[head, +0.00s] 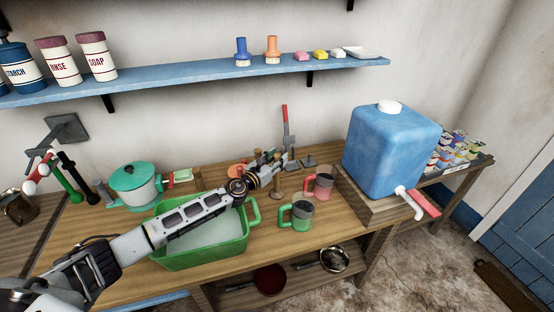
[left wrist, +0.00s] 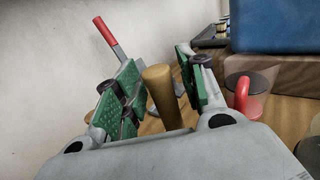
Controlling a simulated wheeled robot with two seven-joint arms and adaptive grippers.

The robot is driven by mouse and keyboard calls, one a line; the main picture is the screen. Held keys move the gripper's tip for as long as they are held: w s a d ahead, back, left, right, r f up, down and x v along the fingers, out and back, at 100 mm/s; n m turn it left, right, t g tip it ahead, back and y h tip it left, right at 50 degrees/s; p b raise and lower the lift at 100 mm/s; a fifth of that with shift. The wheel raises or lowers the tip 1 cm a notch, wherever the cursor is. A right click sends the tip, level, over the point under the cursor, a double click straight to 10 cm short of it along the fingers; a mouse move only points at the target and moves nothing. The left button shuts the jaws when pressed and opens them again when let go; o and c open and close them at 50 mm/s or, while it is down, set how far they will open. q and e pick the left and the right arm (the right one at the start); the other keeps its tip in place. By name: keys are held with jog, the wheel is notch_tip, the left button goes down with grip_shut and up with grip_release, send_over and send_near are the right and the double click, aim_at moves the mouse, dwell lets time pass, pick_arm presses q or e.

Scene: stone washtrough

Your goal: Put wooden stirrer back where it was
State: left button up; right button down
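My left gripper (head: 270,164) reaches over the back of the wooden table. In the left wrist view its two green-padded fingers (left wrist: 158,88) are spread apart. A rounded wooden handle (left wrist: 163,95), which looks like the wooden stirrer, stands between them, with a gap showing on its left side. In the head view, a wooden upright piece with a wider foot (head: 277,187) stands just below the gripper; I cannot tell if it is the same thing. The handle's lower end is hidden by the gripper body. My right gripper is out of view.
A green tub (head: 246,240) with pale liquid lies under my left arm. A green mug (head: 302,215), red mug (head: 323,184) and blue water container (head: 388,152) stand to the right. A red-handled lever (head: 285,125) rises behind the gripper. A teal-lidded pot (head: 136,188) is left.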

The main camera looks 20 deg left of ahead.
pick_arm(q)
jog(key=shift+r, duration=0.2)
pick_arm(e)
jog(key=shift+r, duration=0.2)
pick_arm(q)
jog(key=shift+v, duration=2.7)
jog(key=b+v, duration=0.1)
jog(key=v, duration=0.5)
jog(key=shift+s, duration=0.3)
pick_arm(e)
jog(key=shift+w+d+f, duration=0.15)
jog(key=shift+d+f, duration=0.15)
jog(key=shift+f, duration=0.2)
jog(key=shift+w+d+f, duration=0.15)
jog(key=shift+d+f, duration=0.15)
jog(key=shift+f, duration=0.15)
pick_arm(q)
jog(key=shift+a, duration=0.1)
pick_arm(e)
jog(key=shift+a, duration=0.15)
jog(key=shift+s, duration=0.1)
